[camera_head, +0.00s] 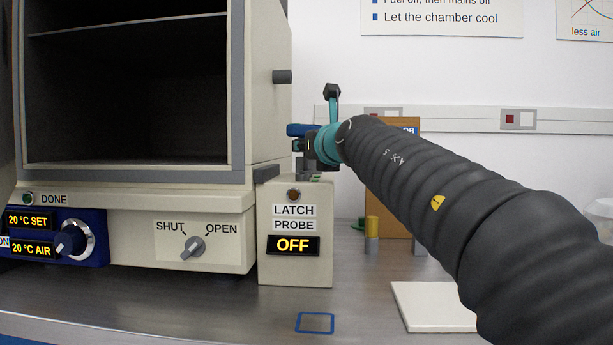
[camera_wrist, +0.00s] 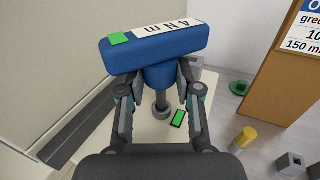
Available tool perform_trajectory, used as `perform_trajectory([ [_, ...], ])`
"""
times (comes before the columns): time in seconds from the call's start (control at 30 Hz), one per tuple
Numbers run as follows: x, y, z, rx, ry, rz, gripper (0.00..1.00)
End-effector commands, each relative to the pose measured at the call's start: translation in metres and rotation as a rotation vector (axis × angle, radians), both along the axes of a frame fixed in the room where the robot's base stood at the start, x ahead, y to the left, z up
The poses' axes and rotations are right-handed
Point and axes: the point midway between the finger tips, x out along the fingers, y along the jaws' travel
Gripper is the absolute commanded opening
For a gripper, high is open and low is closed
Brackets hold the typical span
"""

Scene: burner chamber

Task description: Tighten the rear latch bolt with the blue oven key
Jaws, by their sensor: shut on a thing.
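The blue oven key (camera_wrist: 155,50) has a thick blue handle marked "4 N m" with a green square at one end. Its handle also shows in the head view (camera_head: 300,130). My gripper (camera_wrist: 160,80) is shut on the key just below the crossbar, with one finger on each side. The key's grey shaft points down to a round grey piece (camera_wrist: 162,112) on top of the latch probe box (camera_head: 295,240). I cannot tell whether this piece is the rear latch bolt or part of the key, nor whether the key is seated. The box's display reads OFF.
The oven (camera_head: 130,180) stands close on the left, its chamber open to view. A green-lit rectangle (camera_wrist: 179,118) shows on the box top. A brown board (camera_head: 385,210), yellow-topped cylinder (camera_head: 372,228) and white plate (camera_head: 432,306) are to the right. A blue outlined square (camera_head: 315,322) marks bare bench.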

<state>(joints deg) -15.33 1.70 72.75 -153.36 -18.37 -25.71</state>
Motion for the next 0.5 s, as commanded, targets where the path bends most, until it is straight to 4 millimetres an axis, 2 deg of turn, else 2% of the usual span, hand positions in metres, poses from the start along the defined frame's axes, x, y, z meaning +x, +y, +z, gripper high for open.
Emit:
perform_trajectory([
  [0.03,0.0019,0.0009,-0.0079,-0.005,0.013,0.005,0.0],
  [0.5,0.0027,-0.0005,-0.0083,-0.005,0.014,0.027,0.0],
])
